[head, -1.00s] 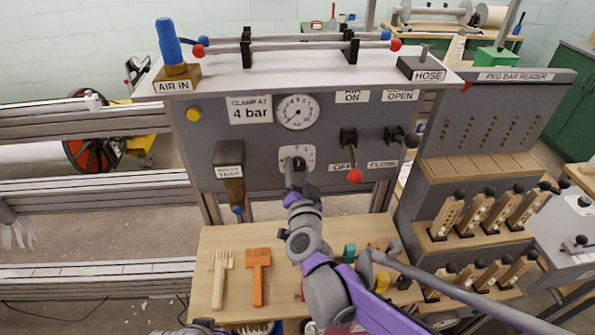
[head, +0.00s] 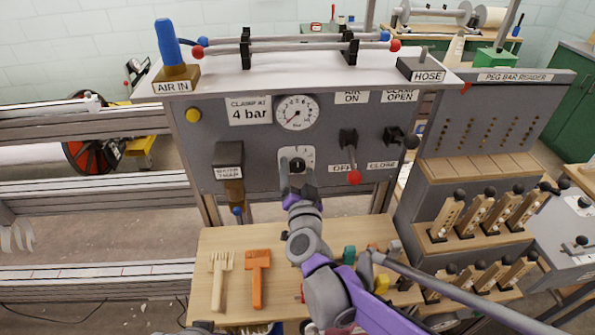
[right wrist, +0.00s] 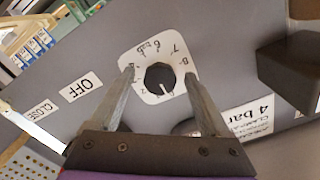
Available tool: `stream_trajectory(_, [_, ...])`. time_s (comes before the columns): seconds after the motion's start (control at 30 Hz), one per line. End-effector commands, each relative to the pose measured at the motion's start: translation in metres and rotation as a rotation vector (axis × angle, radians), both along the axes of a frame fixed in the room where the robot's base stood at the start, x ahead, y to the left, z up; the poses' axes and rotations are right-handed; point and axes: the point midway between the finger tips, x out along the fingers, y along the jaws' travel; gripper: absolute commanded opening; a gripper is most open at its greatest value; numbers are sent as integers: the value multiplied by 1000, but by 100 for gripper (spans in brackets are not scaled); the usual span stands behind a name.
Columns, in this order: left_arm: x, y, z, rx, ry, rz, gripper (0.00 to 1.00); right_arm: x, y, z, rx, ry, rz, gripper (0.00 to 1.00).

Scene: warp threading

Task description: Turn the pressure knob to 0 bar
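The pressure knob (right wrist: 159,77) is a dark, many-sided knob on a white dial plate (right wrist: 147,58) with printed numbers. In the head view the knob (head: 297,165) sits on the grey panel below the round gauge (head: 297,113). My right gripper (right wrist: 159,75) is open, with one finger on each side of the knob. Gaps show between the fingers and the knob in the wrist view. A pale mark on the knob points toward the lower edge of the plate there; its exact number is unclear. In the head view my right gripper (head: 298,177) reaches up from below.
A red-tipped lever (head: 353,177) and a black lever (head: 410,141) stand right of the knob. A dark water trap box (head: 228,157) hangs at left.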

Motion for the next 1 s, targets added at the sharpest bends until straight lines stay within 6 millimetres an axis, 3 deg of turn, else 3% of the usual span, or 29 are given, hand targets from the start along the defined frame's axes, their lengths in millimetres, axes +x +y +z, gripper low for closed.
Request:
stream_trajectory(0.33, [0,0,0,0,0,0,0,-7,0,0,1,0,1,80])
stream_trajectory(0.8, [0,0,2,0,-1,0,0,-92,-11,0,1,0,2,80])
stream_trajectory(1.0, [0,0,3,0,-1,0,0,-107,-13,0,1,0,1,80])
